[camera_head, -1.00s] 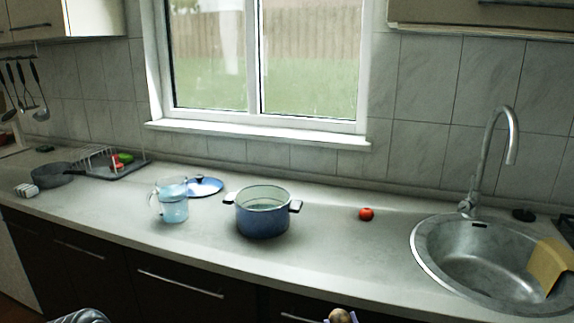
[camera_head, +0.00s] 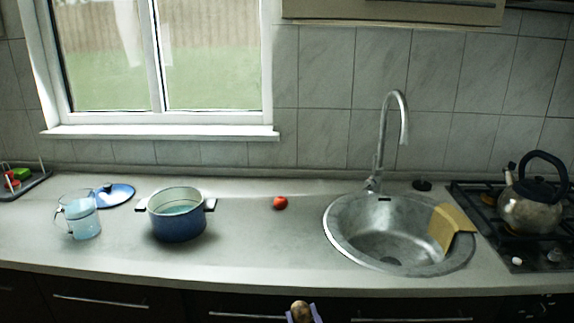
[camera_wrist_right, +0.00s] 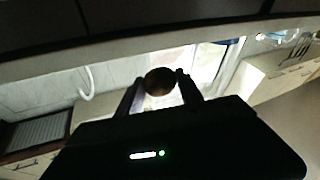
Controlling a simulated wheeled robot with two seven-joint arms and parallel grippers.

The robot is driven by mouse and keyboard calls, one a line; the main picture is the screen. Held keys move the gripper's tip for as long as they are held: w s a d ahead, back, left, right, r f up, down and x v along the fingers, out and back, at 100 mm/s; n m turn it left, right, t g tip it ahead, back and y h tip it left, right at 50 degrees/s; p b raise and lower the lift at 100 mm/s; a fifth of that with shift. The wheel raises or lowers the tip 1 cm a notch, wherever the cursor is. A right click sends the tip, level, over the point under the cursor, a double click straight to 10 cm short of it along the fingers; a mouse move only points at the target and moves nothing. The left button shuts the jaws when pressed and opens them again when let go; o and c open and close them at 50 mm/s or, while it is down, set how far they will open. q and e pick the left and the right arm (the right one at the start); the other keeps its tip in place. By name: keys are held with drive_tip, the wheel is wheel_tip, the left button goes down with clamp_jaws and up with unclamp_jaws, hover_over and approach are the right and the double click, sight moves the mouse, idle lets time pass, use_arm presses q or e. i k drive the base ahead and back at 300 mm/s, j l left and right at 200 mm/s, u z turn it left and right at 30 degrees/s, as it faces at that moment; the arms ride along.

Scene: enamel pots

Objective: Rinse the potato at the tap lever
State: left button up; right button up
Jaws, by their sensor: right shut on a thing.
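The brown potato (camera_head: 300,311) shows at the bottom edge of the head view, in front of the counter. My right gripper (camera_head: 301,317) is shut on it. In the right wrist view the potato (camera_wrist_right: 159,81) sits between the two dark fingers (camera_wrist_right: 160,88). The tap (camera_head: 391,135) is a tall curved metal spout behind the round steel sink (camera_head: 352,237). Its lever (camera_head: 374,184) is at the base of the spout. The potato is below and left of the sink, apart from it. My left gripper is not in view.
A yellow cloth (camera_head: 447,226) hangs over the sink's right rim. A blue pot (camera_head: 178,222), a glass jug (camera_head: 80,217), a blue lid (camera_head: 114,195) and a tomato (camera_head: 280,203) stand left. A kettle (camera_head: 533,208) stands on the stove. The counter front (camera_head: 262,258) is clear.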

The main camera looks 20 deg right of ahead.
sight(374, 167)
drive_tip(key=i+l+z, duration=0.15)
drive_tip(key=z, duration=0.3)
drive_tip(key=i+l+z, duration=0.2)
drive_tip(key=l+z, duration=0.15)
drive_tip(key=z, duration=0.15)
drive_tip(key=i+l+z, duration=0.15)
drive_tip(key=z, duration=0.3)
drive_tip(key=i+z, duration=0.25)
drive_tip(key=z, duration=0.25)
drive_tip(key=l, duration=0.05)
